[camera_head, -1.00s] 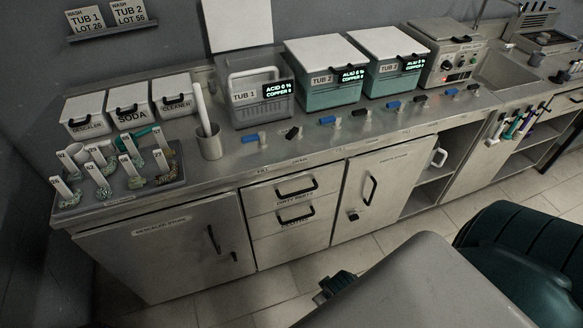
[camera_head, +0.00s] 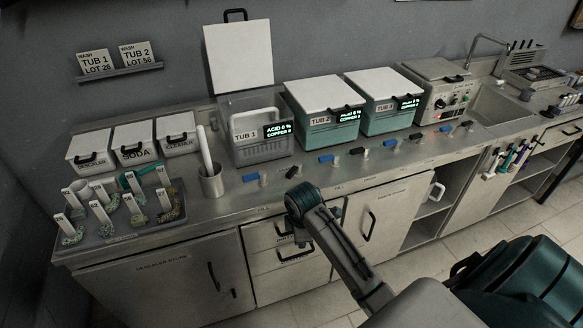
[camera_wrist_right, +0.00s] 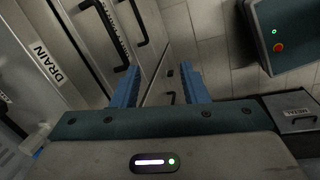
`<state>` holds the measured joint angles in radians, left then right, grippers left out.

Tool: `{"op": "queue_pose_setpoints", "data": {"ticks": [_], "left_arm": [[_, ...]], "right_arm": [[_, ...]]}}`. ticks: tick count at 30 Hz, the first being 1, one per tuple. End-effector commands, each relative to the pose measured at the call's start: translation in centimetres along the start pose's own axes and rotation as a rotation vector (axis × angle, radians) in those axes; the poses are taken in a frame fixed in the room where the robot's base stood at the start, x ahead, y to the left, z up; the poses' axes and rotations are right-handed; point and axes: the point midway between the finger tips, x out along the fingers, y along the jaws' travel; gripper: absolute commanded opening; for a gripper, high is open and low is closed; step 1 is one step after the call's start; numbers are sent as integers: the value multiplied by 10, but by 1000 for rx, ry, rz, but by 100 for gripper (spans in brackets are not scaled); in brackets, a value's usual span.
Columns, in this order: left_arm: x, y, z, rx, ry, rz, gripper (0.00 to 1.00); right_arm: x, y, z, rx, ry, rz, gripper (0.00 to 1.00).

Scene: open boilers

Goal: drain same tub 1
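Tub 1 (camera_head: 262,152) is a grey tub with its lid (camera_head: 238,55) raised against the wall and a light basket-like frame in it. Its display (camera_head: 279,129) appears to read acid 6 %, copper 0. In front stand a blue-handled valve (camera_head: 254,177) and a black-handled valve (camera_head: 292,172). A FILL label (camera_head: 265,210) is on the counter edge below the blue one. My right gripper (camera_wrist_right: 160,88) is open and empty in the right wrist view, with a DRAIN label (camera_wrist_right: 47,62) to its left. In the head view my right arm reaches up before the drawers; its fingers are unclear there. My left gripper is not in view.
Tub 2 (camera_head: 324,133) and tub 3 (camera_head: 391,119) stand closed to the right, with more valves before them. A metal cup (camera_head: 212,182) with a rod stands left of tub 1. A tray (camera_head: 115,236) holds several tagged parts. Drawers and cupboards line the counter front.

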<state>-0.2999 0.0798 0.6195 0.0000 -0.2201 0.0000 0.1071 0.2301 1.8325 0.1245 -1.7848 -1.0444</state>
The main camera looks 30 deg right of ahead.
Motion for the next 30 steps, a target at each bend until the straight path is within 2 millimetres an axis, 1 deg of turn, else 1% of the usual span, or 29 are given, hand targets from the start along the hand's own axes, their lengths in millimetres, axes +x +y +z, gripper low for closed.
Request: {"op": "queue_pose_setpoints", "data": {"ticks": [1,2,3,5,6,8,9,12,15,19,21,23,26,30], "left_arm": [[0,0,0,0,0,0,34],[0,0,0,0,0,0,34],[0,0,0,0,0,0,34],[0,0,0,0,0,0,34],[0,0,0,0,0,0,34],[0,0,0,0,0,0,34],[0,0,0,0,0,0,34],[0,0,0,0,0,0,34],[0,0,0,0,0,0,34],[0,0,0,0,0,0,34],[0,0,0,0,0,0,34],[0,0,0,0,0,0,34],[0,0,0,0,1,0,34],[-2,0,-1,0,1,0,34]], "right_arm": [[-6,28,-4,-72,-6,-8,40],[-9,42,-5,-122,-8,-16,40],[-14,60,-6,-188,-11,-28,40],[-23,87,-8,-284,-11,-47,40],[-30,105,-9,-349,-8,-60,40],[-42,131,-10,-442,-3,-80,40],[-51,148,-10,-505,5,-91,40],[-76,186,-9,-651,30,-120,40],[-99,214,-8,-772,61,-140,40],[-120,235,-5,-878,91,-156,40],[-126,241,-4,-909,102,-160,40],[-127,243,-4,-924,107,-163,40],[-121,242,-4,-931,109,-165,40],[-99,236,-4,-930,109,-168,40]]}}
